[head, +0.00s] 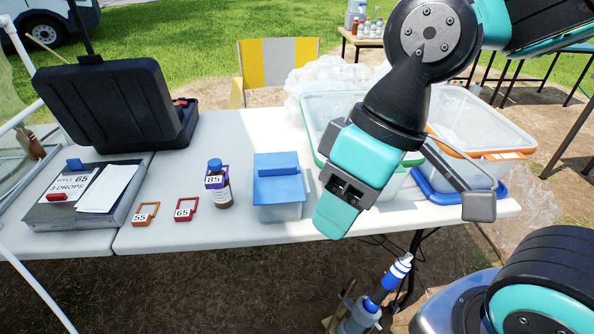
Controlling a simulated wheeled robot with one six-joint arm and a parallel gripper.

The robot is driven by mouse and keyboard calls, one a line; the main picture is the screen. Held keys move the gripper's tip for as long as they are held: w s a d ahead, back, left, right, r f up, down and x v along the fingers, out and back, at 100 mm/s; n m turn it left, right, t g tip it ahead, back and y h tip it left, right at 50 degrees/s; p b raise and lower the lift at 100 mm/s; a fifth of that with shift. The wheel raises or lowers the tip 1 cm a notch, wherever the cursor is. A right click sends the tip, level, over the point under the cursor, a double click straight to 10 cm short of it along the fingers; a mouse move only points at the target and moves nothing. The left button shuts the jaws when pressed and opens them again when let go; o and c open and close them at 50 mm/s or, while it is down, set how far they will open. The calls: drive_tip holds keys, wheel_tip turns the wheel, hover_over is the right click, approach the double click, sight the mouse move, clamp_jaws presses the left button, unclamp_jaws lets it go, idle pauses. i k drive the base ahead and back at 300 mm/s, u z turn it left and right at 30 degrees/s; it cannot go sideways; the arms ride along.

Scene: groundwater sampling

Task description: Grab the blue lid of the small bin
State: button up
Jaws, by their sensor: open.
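The small bin (277,212) is a translucent box on the white table, near the front edge at the middle. Its blue lid (277,178) sits on top and has a raised ridge across it. My gripper (405,218) hangs to the right of the bin, apart from the lid, over the table's front edge.
A brown bottle (218,187) tagged 85 stands just left of the bin. Red tag 65 (187,209) and orange tag 55 (146,215) lie farther left. Larger clear bins (326,108) stand behind my arm. A black case (115,105) is open at the back left.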

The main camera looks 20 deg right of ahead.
sight(277, 176)
drive_tip(key=k, duration=1.25)
drive_tip(key=u, duration=0.7)
drive_tip(key=i, duration=1.75)
drive_tip(key=z, duration=0.65)
